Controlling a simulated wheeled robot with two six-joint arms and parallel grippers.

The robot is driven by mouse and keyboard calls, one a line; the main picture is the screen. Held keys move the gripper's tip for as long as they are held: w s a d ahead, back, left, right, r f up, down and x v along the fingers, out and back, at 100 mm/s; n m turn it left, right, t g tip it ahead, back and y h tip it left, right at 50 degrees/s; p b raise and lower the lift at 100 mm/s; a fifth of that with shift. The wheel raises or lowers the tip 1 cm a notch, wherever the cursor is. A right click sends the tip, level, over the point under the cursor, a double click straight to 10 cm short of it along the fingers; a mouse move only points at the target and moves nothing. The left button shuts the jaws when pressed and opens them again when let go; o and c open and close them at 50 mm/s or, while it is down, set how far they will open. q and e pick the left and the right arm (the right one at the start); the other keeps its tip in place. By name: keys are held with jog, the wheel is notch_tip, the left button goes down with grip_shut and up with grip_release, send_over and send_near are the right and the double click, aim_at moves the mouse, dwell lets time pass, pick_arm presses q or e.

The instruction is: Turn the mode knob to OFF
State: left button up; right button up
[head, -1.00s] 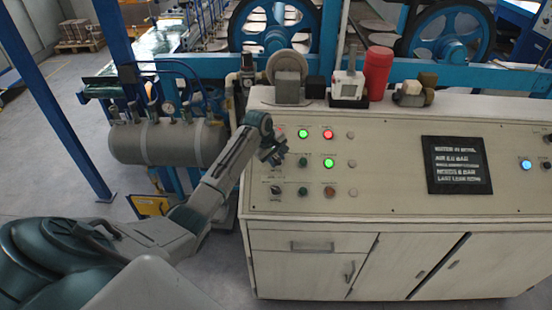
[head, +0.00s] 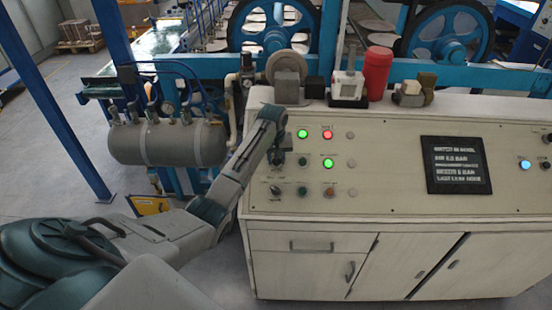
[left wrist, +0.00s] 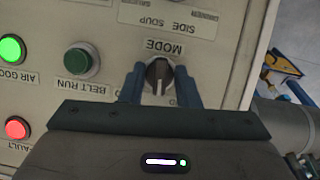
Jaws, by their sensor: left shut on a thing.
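The mode knob (left wrist: 157,72) is a dark round knob with a pale pointer line, on the cream panel under the label MODE. In the left wrist view its pointer line points down the picture, away from the label. My left gripper (left wrist: 158,80) has its two blue fingers on either side of the knob, shut on it. In the head view my left gripper (head: 277,157) is at the panel's left side and hides the knob. The position labels around the knob are mostly covered by the fingers. My right gripper is not in view.
Beside the knob are the dark green BELT RUN button (left wrist: 82,62), the lit green AIR GOOD lamp (left wrist: 11,49) and the lit red FAULT lamp (left wrist: 17,128). Another knob (head: 275,190) sits below in the head view. A grey tank (head: 165,143) stands left of the cabinet.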

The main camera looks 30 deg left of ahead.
aim_at(276, 164)
pick_arm(q)
jog(key=shift+m, duration=0.5)
jog(key=o, duration=0.6)
jog(key=shift+r, duration=0.1)
jog(key=shift+r, duration=0.25)
jog(key=r+b, duration=0.1)
jog(key=r, duration=0.2)
jog(key=s+r+b, duration=0.1)
jog(key=r, duration=0.2)
jog(key=r+b, duration=0.1)
jog(key=r, duration=0.3)
jog(key=shift+s+d+r+b, duration=0.1)
jog(key=shift+s+d+b, duration=0.05)
jog(key=shift+d+b, duration=0.25)
